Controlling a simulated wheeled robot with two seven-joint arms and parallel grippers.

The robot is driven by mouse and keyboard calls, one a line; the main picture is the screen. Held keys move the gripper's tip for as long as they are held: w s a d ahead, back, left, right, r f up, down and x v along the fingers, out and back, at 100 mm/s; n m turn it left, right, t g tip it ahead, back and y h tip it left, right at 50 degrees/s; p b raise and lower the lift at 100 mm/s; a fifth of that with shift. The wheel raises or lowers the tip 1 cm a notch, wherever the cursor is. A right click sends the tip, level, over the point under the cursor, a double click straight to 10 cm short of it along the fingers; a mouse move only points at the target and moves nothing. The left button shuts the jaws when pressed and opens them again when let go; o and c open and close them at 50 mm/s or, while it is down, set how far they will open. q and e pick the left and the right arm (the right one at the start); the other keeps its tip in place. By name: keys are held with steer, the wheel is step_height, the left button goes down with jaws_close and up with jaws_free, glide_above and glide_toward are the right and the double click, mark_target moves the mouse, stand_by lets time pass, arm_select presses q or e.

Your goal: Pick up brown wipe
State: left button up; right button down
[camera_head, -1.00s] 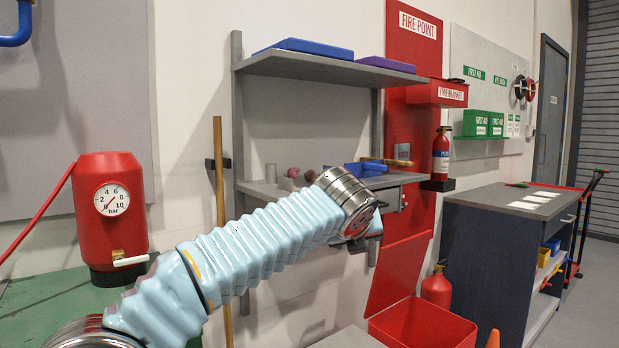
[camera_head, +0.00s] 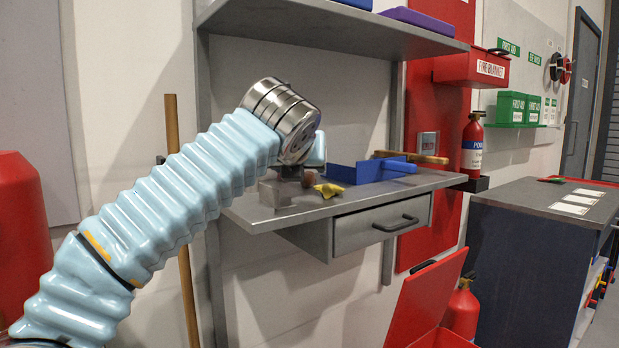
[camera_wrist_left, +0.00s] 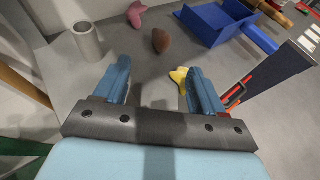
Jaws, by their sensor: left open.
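In the left wrist view the brown wipe (camera_wrist_left: 161,40) is a small crumpled lump on the grey shelf (camera_wrist_left: 150,65). My left gripper (camera_wrist_left: 158,70) is open and empty, its two blue fingers pointing toward the wipe. The wipe lies beyond the fingertips, roughly in line with the gap between them, and is not touched. A yellow wipe (camera_wrist_left: 180,77) lies close by the right finger, and a pink wipe (camera_wrist_left: 136,14) lies farther off. In the head view my wrist hides most of the gripper above the shelf. My right gripper is not in view.
A grey cylinder (camera_wrist_left: 87,42) stands left of the wipes. An upper shelf (camera_head: 330,28) overhangs the work shelf (camera_head: 300,212), which has a drawer (camera_head: 382,222) beneath.

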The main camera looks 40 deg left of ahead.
mark_target(307, 174)
arm_select(q)
steer(key=x, duration=0.7)
steer(key=shift+w, duration=0.1)
steer(key=x, duration=0.5)
steer(key=shift+w+r, duration=0.1)
steer(key=shift+w, duration=0.1)
steer(key=shift+c, duration=0.3)
steer(key=c, duration=1.1)
steer(key=shift+o, duration=0.2)
